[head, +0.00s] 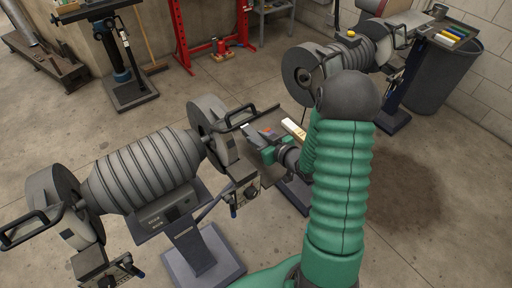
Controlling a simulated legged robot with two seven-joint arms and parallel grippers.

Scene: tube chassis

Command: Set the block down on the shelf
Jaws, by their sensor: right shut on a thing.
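My right gripper (256,142) is at the middle of the view, beyond my green right arm, and points left. It is shut on the block, but the block is too small and too covered to make out clearly between the fingers. A dark flat surface (270,119), which may be the shelf, lies just behind the gripper, beside the near grey machine. I cannot tell whether the block touches it. A cream bar (293,128) lies to the right of the gripper, partly behind my arm. My left gripper is not in view.
A large ribbed grey machine (148,168) on a pedestal stands close on the left, its handle (250,114) near my gripper. A similar machine (345,58) stands at the back right, near a grey bin (440,82). A red frame (212,45) stands behind. Open floor lies between.

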